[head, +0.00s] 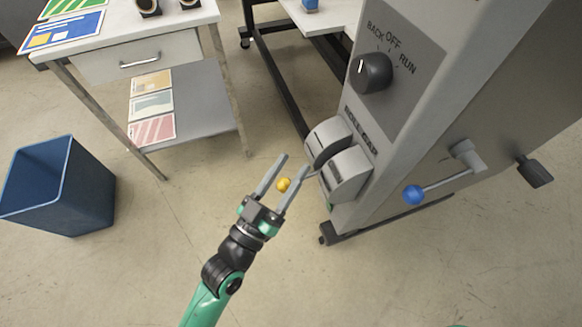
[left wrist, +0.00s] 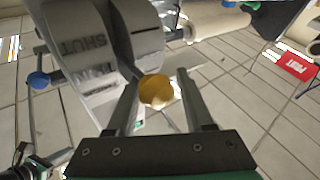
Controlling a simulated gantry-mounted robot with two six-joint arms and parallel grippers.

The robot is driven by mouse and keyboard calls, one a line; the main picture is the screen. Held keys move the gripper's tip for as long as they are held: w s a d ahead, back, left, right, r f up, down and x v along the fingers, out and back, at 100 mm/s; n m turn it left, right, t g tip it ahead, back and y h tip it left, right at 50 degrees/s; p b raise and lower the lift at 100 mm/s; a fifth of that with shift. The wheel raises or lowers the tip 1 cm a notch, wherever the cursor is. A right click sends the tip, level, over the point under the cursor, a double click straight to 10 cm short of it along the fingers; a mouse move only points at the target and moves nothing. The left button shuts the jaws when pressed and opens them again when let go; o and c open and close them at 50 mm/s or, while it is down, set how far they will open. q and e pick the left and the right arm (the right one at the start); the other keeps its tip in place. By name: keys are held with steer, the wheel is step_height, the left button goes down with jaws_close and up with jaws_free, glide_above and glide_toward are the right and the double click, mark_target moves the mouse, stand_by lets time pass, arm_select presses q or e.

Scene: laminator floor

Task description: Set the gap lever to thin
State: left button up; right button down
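The gap lever's round yellow knob (head: 283,184) shows between the fingers of my left gripper (head: 294,164), in front of the grey roll gap housings (head: 345,172). In the left wrist view the knob (left wrist: 156,91) lies nearer the left finger, with clear space toward the right finger. My left gripper is open. The lever's shaft is mostly hidden. The wrist view shows SHUT and another, partly readable word on the housing (left wrist: 88,50); I cannot tell the lever's exact setting. Dark parts of my right arm seem to show at the wrist view's lower left.
The machine panel has a black BACK/OFF/RUN dial (head: 371,73) and a blue-knobbed crank (head: 413,194) on its right side. A drawer table (head: 150,55) and a blue bin (head: 62,185) stand at left. The floor around my left arm is clear.

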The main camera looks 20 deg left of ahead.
arm_select(q)
steer(key=shift+o, duration=1.1)
steer(key=shift+a, duration=0.2)
steer(key=shift+d+r, duration=0.1)
steer(key=shift+s, duration=0.1)
steer(key=b+v, duration=0.3)
steer(key=v, duration=0.8)
steer(key=shift+s+b, duration=0.15)
steer(key=shift+b, duration=0.25)
